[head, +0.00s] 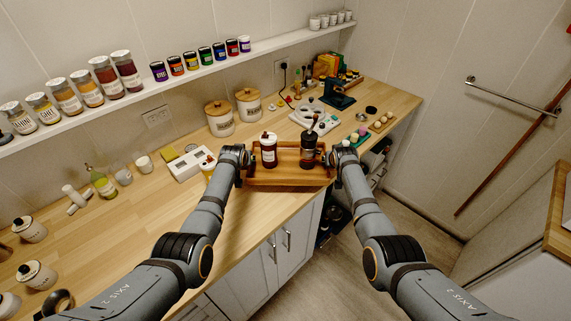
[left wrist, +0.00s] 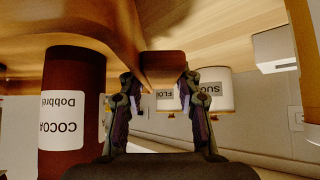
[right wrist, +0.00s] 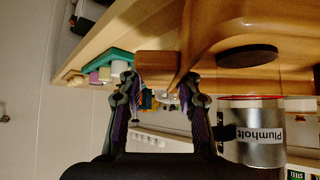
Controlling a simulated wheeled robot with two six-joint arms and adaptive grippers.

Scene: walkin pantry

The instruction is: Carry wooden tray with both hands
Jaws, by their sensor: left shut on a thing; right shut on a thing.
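The wooden tray (head: 287,182) is at the counter's front edge in the head view. It carries a dark red jar with a white cap (head: 268,153) and a dark grinder-like item (head: 308,153), both upright. My left gripper (head: 242,168) is shut on the tray's left handle; its wrist view shows the handle (left wrist: 163,66) between the fingers, beside the jar labelled cocoa (left wrist: 73,120). My right gripper (head: 333,165) is shut on the right handle, also visible in the right wrist view (right wrist: 156,64), near a metal cylinder labelled Plumholt (right wrist: 258,140). Any gap beneath the tray is unclear.
Two lidded canisters (head: 219,118) stand behind the tray. A white divided box (head: 190,163) is to its left. A white tray with round openings (head: 312,117) and a green holder (head: 357,137) are to the right.

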